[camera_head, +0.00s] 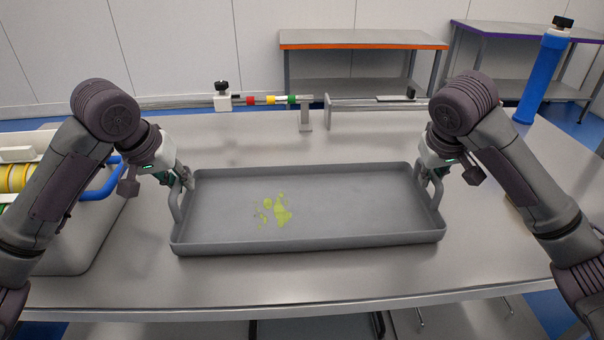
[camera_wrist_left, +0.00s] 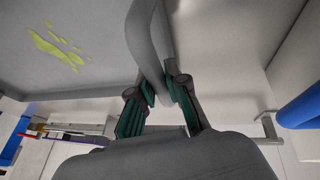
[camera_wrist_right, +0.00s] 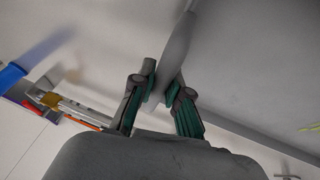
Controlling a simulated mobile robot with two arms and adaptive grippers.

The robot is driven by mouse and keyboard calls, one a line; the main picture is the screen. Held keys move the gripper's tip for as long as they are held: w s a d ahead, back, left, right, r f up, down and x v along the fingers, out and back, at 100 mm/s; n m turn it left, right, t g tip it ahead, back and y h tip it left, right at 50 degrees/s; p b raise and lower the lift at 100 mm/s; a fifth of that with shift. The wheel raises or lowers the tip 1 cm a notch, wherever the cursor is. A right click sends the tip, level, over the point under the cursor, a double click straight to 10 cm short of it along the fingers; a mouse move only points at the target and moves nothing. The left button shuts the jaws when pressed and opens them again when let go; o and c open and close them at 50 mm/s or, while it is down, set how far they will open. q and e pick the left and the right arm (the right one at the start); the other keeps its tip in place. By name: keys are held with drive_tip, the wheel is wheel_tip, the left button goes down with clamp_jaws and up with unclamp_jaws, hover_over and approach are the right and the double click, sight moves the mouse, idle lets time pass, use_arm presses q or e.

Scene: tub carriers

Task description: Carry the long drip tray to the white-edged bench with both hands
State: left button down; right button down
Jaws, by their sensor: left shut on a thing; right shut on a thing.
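The long grey drip tray (camera_head: 350,240) lies level over the metal table in the head view, with yellow-green stains on its floor. It has a loop handle at each short end. My left gripper (camera_head: 184,182) is shut on the left handle (camera_head: 175,205); the left wrist view shows the handle (camera_wrist_left: 146,40) between the fingers (camera_wrist_left: 160,92). My right gripper (camera_head: 430,178) is shut on the right handle (camera_head: 437,192); the right wrist view shows the handle (camera_wrist_right: 176,55) between the fingers (camera_wrist_right: 162,90). I cannot tell whether the tray touches the table. No white-edged bench is clearly seen.
The metal table (camera_head: 300,283) is under the tray. At left stands a grey tub (camera_head: 85,245) with a blue handle (camera_head: 103,185). Behind are a rail fixture (camera_head: 305,115) and a blue cylinder (camera_head: 542,75). An orange-edged bench (camera_head: 360,45) and a purple-edged bench (camera_head: 520,32) stand farther back.

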use_arm(q)
drive_tip(key=shift+f, duration=0.15)
use_arm(e)
drive_tip(key=shift+d+f, duration=0.1)
use_arm(q)
drive_tip(key=c, duration=1.2)
unclamp_jaws()
use_arm(e)
drive_tip(key=c, duration=1.2)
unclamp_jaws()
use_arm(q)
drive_tip(key=shift+o, duration=0.2)
use_arm(e)
drive_tip(key=shift+o, duration=0.2)
